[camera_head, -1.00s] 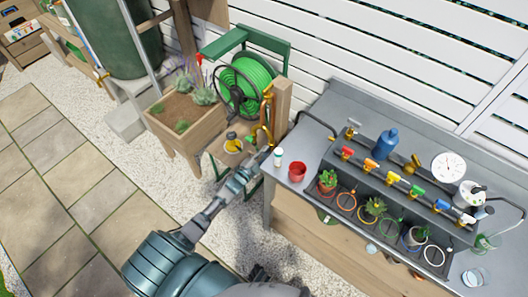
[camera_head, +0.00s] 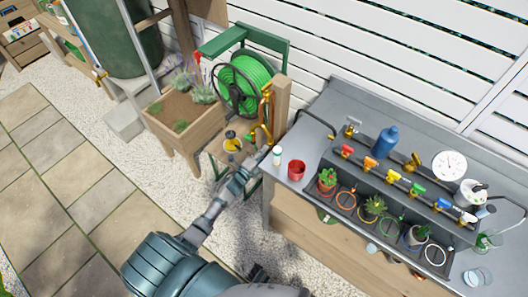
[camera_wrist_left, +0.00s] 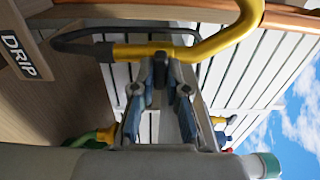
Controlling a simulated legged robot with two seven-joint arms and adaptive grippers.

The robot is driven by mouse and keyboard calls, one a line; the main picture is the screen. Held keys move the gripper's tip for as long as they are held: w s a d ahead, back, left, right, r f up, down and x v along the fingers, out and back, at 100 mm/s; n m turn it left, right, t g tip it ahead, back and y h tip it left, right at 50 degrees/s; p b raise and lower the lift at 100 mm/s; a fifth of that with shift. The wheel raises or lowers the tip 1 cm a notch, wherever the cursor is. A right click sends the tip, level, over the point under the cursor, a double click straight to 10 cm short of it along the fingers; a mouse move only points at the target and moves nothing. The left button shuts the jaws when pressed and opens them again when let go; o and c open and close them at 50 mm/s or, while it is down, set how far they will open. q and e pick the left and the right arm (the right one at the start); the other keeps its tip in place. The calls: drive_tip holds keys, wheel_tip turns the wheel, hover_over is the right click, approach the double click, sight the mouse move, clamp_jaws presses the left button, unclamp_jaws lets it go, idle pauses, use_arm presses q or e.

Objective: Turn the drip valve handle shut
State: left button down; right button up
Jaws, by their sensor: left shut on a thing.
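The wooden post with the brass tap (camera_head: 267,105) stands beside the hose reel in the head view. My left gripper (camera_head: 265,150) reaches its lower part. In the left wrist view a label reading DRIP (camera_wrist_left: 24,55) is on wood at the left. How far the handle is turned is hard to tell. Dark parts at the bottom of the head view may be my right gripper.
A green hose reel (camera_head: 245,85) and wooden planter (camera_head: 180,118) stand left of the post.

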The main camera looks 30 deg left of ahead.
use_arm(q)
drive_tip(key=shift+f, duration=0.15)
use_arm(e)
drive_tip(key=shift+s+r, duration=0.1)
drive_tip(key=shift+r, duration=0.05)
use_arm(q)
drive_tip(key=c, duration=1.2)
unclamp_jaws()
use_arm(e)
drive_tip(key=shift+w, duration=0.45)
drive_tip(key=shift+s, duration=0.1)
use_arm(q)
drive_tip(key=s, duration=0.8)
drive_tip(key=s+a, duration=0.1)
drive_tip(key=s, duration=0.2)
drive_tip(key=shift+s+f, duration=0.1)
drive_tip(key=shift+s, duration=0.3)
use_arm(e)
drive_tip(key=shift+s, duration=0.15)
